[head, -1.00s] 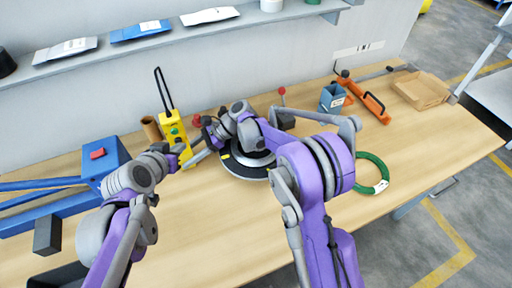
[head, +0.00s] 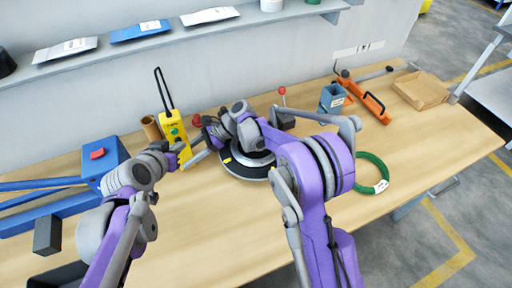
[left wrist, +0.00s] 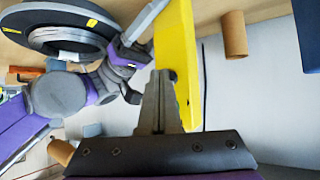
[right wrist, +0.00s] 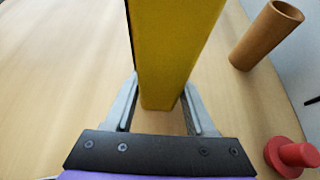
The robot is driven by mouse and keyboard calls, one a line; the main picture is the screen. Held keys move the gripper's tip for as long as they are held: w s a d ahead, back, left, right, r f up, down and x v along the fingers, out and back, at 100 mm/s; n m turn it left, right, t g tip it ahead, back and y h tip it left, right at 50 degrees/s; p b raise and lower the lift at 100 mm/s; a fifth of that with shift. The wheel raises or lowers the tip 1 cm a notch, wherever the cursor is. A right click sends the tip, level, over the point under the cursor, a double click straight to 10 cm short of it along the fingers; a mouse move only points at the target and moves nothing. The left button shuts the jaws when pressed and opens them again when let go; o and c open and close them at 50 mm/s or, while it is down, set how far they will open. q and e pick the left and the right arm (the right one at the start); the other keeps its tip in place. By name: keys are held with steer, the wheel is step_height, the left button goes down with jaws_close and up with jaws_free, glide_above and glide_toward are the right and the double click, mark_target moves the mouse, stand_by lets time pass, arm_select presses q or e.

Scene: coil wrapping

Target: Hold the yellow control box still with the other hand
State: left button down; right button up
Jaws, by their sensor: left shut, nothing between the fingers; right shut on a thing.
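The yellow control box (head: 174,136) with green and dark buttons and a black loop on top stands upright near the wall. It also shows in the left wrist view (left wrist: 178,45) and the right wrist view (right wrist: 168,50). My right gripper (right wrist: 158,92) is shut on the control box, one finger at each side. My left gripper (head: 178,158) is shut and empty close to the box's lower face. In the left wrist view its closed fingertips (left wrist: 160,78) overlap the yellow face; whether they touch it I cannot tell.
A round black turntable (head: 240,166) lies under my right arm. A brown tube (head: 151,128) stands left of the box, beside a blue tool (head: 105,157). A red-knobbed lever (head: 282,97), green coil (head: 385,180), blue holder (head: 331,99) and orange tool (head: 365,97) are right.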

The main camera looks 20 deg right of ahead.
arm_select(q)
steer(key=shift+s, duration=0.65)
steer(key=s, duration=0.6)
stand_by(2.1)
arm_select(e)
steer(key=o, duration=1.1)
steer(key=shift+c, duration=0.2)
